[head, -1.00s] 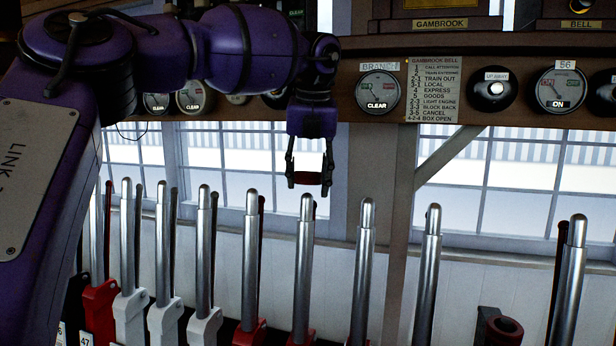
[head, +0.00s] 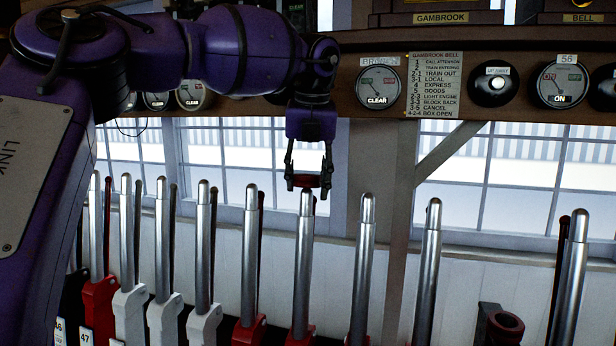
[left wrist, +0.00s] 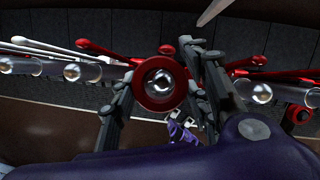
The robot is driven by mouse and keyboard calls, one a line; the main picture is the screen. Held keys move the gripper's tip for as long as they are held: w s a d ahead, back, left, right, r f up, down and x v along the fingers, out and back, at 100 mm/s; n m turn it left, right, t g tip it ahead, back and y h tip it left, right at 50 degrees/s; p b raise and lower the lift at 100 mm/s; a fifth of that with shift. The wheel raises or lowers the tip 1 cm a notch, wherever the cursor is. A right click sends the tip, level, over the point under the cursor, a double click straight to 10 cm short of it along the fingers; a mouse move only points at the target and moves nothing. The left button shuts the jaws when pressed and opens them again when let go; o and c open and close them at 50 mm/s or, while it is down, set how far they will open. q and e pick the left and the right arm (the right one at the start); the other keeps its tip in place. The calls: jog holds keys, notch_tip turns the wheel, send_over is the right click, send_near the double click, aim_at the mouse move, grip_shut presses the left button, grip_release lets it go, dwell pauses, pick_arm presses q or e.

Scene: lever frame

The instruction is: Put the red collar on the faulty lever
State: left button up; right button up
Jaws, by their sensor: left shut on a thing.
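My left gripper (head: 307,178) is shut on the red collar (head: 308,182), a small thick ring held roughly level. The collar is right at the rounded top of a silver lever (head: 304,245) with a red base. In the left wrist view the red collar (left wrist: 146,96) sits between the fingers (left wrist: 165,100), and the lever's shiny tip (left wrist: 160,82) shows through its hole. Whether the tip has entered the ring is hard to tell. No mark showing which lever is faulty can be made out. My right gripper is not in view.
Other silver levers stand close on both sides, such as one to the left (head: 249,250) and one to the right (head: 362,265). A dark red ring-topped part (head: 500,328) sits low at right. The instrument shelf (head: 460,130) runs behind, above the windows.

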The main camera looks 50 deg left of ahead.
aim_at(307, 190)
pick_arm(q)
jog(key=shift+f, duration=0.55)
jog(key=shift+s+d+f+b, duration=0.1)
jog(key=shift+s+f+b, duration=0.05)
jog(key=shift+f+b, duration=0.4)
jog(key=shift+s+f, duration=0.1)
jog(key=shift+f, duration=0.35)
jog(key=shift+d+f+b, duration=0.1)
jog(key=shift+f+b, duration=0.25)
jog(key=shift+f, duration=0.3)
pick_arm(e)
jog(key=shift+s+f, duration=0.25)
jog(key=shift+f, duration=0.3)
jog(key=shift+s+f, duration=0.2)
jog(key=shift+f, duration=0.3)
pick_arm(q)
jog(key=shift+s, duration=0.1)
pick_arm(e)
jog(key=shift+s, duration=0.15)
pick_arm(q)
jog(key=o, duration=1.3)
